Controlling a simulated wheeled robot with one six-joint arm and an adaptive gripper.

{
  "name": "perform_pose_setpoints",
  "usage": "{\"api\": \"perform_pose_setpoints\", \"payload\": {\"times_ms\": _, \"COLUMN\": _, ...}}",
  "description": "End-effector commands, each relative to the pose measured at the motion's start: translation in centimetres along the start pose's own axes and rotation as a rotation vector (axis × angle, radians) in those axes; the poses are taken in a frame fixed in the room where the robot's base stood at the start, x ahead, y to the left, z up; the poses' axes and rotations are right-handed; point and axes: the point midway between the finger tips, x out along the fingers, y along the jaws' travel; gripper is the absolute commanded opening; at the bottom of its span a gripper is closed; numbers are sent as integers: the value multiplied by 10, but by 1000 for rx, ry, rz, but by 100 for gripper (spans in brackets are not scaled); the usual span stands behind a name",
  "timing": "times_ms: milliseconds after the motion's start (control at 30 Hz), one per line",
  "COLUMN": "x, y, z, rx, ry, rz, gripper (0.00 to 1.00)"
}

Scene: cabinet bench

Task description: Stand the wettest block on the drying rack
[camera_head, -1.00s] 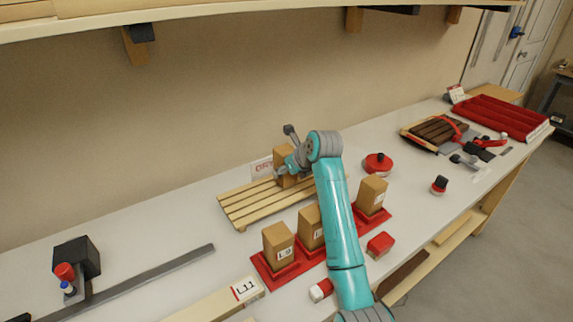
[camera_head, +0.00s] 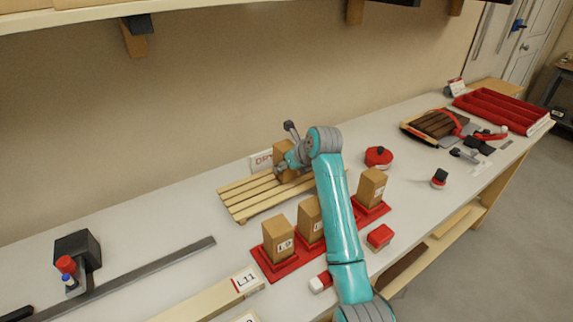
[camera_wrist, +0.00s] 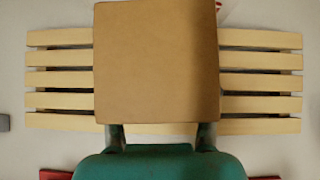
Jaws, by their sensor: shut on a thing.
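The drying rack (camera_head: 250,197) is a slatted pale wooden stand near the wall, and its slats also show in the wrist view (camera_wrist: 60,79). My gripper (camera_head: 285,163) is at the rack and shut on a tan wooden block (camera_head: 283,150). The held block (camera_wrist: 157,62) fills the middle of the wrist view, over the rack's middle. It looks upright; I cannot tell whether it touches the slats. Three similar blocks with white labels stand on red bases: one at left (camera_head: 278,238), one in the middle (camera_head: 309,218) partly behind my arm, one at right (camera_head: 371,187).
A white sign (camera_head: 261,162) with red letters stands behind the rack. A red round pot-like item (camera_head: 378,157) is right of it. A red-and-white block (camera_head: 320,282) and a red box (camera_head: 380,236) lie near the front edge. A grey bar (camera_head: 150,272) lies at left.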

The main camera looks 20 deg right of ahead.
Motion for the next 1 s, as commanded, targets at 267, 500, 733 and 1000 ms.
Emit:
{"api": "perform_pose_setpoints", "payload": {"times_ms": 267, "x": 3, "y": 0, "z": -3, "rx": 0, "ry": -2, "rz": 0, "gripper": 11}}
{"api": "perform_pose_setpoints", "payload": {"times_ms": 500, "x": 3, "y": 0, "z": -4, "rx": 0, "ry": -1, "rz": 0, "gripper": 11}}
{"api": "perform_pose_setpoints", "payload": {"times_ms": 733, "x": 3, "y": 0, "z": -4, "rx": 0, "ry": -1, "rz": 0, "gripper": 79}}
{"api": "perform_pose_setpoints", "payload": {"times_ms": 1000, "x": 4, "y": 0, "z": -4, "rx": 0, "ry": -1, "rz": 0, "gripper": 86}}
